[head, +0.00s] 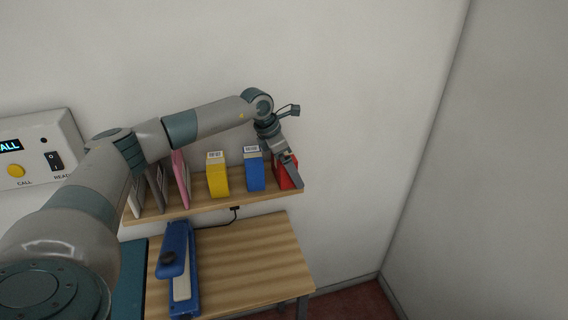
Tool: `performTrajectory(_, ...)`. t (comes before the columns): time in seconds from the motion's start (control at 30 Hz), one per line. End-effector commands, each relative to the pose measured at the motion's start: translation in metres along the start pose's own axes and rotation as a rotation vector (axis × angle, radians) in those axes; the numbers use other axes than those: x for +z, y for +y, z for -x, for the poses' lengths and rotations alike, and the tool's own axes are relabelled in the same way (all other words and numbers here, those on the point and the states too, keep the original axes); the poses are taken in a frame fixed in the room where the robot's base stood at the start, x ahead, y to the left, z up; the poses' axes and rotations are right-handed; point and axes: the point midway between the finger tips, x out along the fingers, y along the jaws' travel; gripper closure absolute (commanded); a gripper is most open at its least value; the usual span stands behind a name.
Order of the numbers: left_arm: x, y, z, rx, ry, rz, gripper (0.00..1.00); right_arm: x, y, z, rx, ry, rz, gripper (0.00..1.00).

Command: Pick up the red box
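The red box (282,180) stands at the right end of the wooden shelf (205,201). It shows in the head view, partly hidden behind my gripper. My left gripper (292,171) is at the red box, with its fingers pointing down over it. One finger lies across the box's front right side. The other finger is mostly hidden, so I cannot tell whether the fingers press on the box. My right gripper is not in view.
A blue box (254,172) stands just left of the red one, then a yellow box (217,177), a pink item (180,178) and grey and white ones. A blue stapler-like device (177,268) sits on the lower table (245,262). A wall is right of the shelf.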

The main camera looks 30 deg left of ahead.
Motion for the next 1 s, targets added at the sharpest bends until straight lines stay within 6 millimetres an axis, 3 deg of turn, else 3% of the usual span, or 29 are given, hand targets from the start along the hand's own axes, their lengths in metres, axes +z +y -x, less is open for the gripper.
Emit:
performTrajectory(0.37, 0.0, 0.0001, 0.0, 0.0, 0.0, 0.0, 0.0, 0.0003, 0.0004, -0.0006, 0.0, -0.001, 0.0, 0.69)
performTrajectory(0.5, 0.0, 0.0001, 0.0001, 0.0, 0.0, 0.0, 0.33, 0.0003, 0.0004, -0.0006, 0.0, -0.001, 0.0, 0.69)
performTrajectory(0.6, 0.0, 0.0001, 0.0001, 0.0, 0.0, 0.0, 0.51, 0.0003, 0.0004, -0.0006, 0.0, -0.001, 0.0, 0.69)
performTrajectory(1.0, 0.0023, 0.0006, 0.0038, 0.001, -0.003, -0.001, 0.51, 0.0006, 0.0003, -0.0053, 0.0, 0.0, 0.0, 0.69)
